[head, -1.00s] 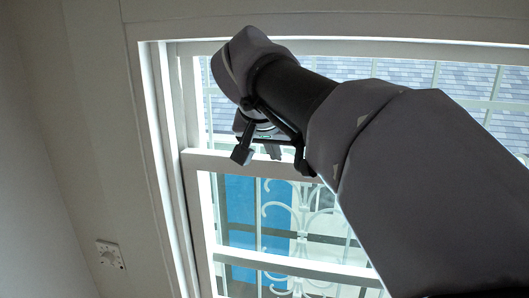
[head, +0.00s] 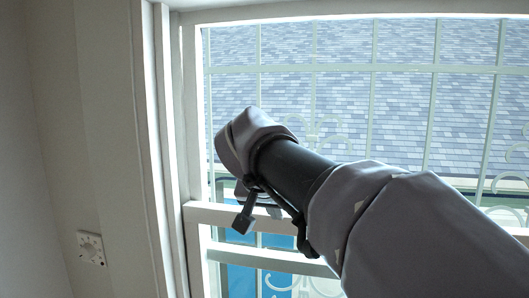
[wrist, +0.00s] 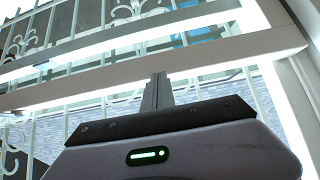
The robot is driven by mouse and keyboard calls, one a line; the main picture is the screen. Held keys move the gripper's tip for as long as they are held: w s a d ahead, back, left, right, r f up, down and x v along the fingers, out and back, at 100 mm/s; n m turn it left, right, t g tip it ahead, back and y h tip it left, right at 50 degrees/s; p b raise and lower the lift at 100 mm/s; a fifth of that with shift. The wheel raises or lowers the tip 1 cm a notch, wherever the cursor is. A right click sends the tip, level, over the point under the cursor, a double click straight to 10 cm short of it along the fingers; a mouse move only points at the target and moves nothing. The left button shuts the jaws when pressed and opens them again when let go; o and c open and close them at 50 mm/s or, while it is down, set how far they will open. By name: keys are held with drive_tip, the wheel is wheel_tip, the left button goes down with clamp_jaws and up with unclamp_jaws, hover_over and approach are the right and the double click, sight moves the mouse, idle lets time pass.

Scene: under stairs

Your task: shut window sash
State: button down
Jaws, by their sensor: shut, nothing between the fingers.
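The window sash is white, with its upper horizontal rail (head: 196,212) crossing the lower part of the head view. A second white rail (head: 262,262) lies below it, with a glazed gap between. In the wrist view a broad white rail (wrist: 225,58) slants across the picture. My gripper (head: 272,211) is shut and empty at the upper rail. In the wrist view its closed fingers (wrist: 157,82) overlap the edge of the broad rail. They look to be touching it, but contact is not certain. My arm hides the right part of both rails.
Scrolled bars (head: 374,120) stand outside the glass, before a shingled roof (head: 300,90).

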wheel_tip(320, 180, down, 14)
drive_tip(key=b, duration=0.9)
drive_tip(key=shift+r+b, duration=0.15)
drive_tip(key=shift+b, duration=0.15)
drive_tip(key=shift+r, duration=0.1)
